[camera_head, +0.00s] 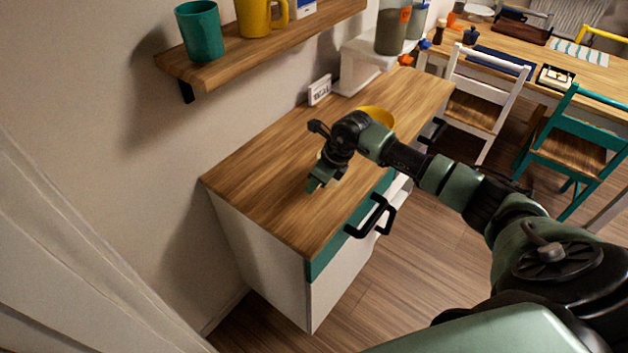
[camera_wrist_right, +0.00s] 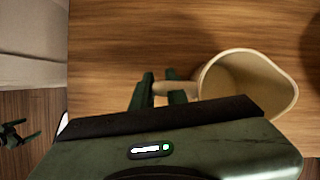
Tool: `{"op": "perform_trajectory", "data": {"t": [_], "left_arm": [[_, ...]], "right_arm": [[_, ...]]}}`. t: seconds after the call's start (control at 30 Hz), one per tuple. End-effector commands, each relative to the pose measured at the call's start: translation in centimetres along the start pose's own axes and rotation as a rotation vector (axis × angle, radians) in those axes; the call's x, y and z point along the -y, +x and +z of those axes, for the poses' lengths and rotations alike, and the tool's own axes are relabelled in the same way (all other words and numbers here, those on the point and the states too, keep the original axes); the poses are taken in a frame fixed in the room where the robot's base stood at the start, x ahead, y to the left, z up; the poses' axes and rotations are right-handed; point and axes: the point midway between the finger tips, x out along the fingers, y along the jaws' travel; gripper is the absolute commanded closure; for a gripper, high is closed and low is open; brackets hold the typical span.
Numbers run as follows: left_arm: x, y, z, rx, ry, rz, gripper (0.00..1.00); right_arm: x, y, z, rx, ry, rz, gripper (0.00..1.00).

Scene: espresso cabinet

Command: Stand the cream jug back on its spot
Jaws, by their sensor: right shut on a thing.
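The cream jug (camera_wrist_right: 248,85) shows in the right wrist view, its open mouth towards the camera and its handle (camera_wrist_right: 166,88) on the left. My right gripper (camera_wrist_right: 162,90) is shut on that handle. In the head view my right gripper (camera_head: 318,182) is over the near part of the wooden cabinet top (camera_head: 263,178), and the jug is almost wholly hidden behind it. I cannot tell whether the jug touches the top. My left gripper (camera_wrist_right: 20,134) shows small at the left of the wrist view, over the floor, fingers apart and empty.
A yellow bowl (camera_head: 378,115) stands behind my right wrist. A small white sign (camera_head: 319,90) and a white machine (camera_head: 362,62) stand along the wall. A shelf (camera_head: 240,58) with a teal mug (camera_head: 199,31) hangs above. The cabinet's near left part is clear.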

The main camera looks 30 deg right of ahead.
Motion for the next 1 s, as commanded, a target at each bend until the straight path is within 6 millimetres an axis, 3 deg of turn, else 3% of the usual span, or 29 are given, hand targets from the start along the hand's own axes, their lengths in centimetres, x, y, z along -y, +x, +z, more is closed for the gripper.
{"op": "perform_trajectory", "data": {"t": [0.33, 0.37, 0.4, 0.43, 0.83, 1.0], "left_arm": [[-0.1, 0.4, 0.1, 0.001, 0.001, 0.001, 0.09], [-0.1, 0.2, 0.1, 0.001, 0.001, 0.001, 0.09], [-0.1, 0.2, 0.1, 0.001, 0.002, 0.001, 0.09], [-0.1, 0.2, 0.1, 0.001, 0.002, 0.001, 0.09], [-0.3, 0.2, 0.1, 0.001, 0.003, 0.004, 0.09], [-0.3, 1.3, 0.1, 0.0, 0.003, 0.004, 0.09]], "right_arm": [[0.1, 0.4, -0.1, 0.003, -0.001, -0.002, 1.0], [0.1, 0.3, -0.1, 0.002, 0.0, -0.001, 0.78], [0.1, 0.3, -0.1, 0.002, 0.0, -0.001, 0.66], [0.1, 0.3, -0.1, 0.002, 0.0, -0.001, 0.64], [0.1, -0.3, 0.0, 0.002, -0.001, -0.003, 0.64], [0.2, -3.2, 0.0, 0.005, -0.003, -0.006, 0.64]]}}
